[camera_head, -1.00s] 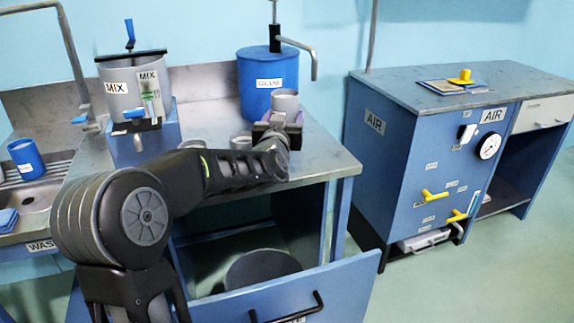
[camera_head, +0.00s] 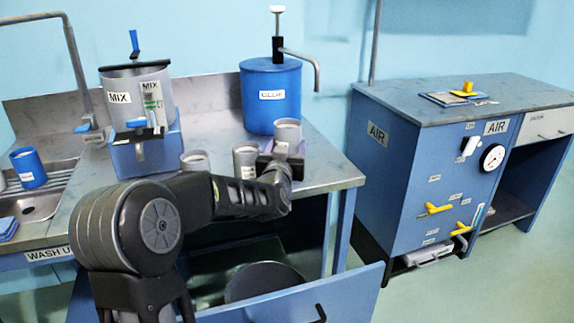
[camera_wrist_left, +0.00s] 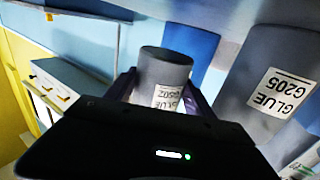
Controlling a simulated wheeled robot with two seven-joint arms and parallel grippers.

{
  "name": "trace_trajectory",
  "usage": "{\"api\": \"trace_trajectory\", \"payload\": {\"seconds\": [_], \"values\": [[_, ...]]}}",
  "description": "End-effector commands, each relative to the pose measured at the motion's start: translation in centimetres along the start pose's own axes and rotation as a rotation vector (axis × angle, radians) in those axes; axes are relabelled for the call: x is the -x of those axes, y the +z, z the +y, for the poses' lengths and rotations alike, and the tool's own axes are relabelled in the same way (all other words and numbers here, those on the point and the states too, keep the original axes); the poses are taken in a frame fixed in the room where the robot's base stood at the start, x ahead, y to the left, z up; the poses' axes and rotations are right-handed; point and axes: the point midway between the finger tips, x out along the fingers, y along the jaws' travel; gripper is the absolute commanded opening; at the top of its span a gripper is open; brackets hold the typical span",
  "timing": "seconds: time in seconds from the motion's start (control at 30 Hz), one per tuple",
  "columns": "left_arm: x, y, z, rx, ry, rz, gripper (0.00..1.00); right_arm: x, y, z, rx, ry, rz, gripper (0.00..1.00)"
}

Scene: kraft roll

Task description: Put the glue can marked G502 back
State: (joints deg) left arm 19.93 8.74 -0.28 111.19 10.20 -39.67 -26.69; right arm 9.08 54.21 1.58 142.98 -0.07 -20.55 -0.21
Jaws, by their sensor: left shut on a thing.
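The glue can marked G502 (camera_wrist_left: 165,72) is a grey cylinder with a white label, standing between the fingers of my left gripper (camera_wrist_left: 160,92) in the left wrist view. In the head view the can (camera_head: 288,132) shows above my left gripper (camera_head: 281,152), which is shut on it over the blue bench's right part. Its base is hidden, so I cannot tell whether it touches the bench top (camera_head: 325,165). My right gripper is not in view.
Below, a drawer (camera_head: 290,300) is pulled open. The AIR cabinet (camera_head: 400,175) stands at right.

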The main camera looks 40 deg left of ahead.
Motion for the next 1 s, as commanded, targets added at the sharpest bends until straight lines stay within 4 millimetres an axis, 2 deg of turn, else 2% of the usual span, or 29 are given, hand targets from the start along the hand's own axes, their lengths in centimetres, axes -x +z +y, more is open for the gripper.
{"api": "trace_trajectory", "payload": {"seconds": [0.13,0.43,0.87,0.9,1.0], "values": [[0.0,0.6,0.0,-0.001,0.0,-0.001,0.11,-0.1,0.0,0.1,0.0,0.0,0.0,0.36],[0.0,4.8,0.0,-0.001,0.0,-0.001,0.11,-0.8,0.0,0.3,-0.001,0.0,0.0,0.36],[0.0,5.4,0.0,0.0,0.0,0.001,0.11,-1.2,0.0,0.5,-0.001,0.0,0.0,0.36],[0.0,5.2,0.0,0.0,0.0,0.0,0.64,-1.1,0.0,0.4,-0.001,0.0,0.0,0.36],[0.0,5.2,0.0,0.0,0.0,0.0,0.72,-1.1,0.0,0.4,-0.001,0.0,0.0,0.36]]}}
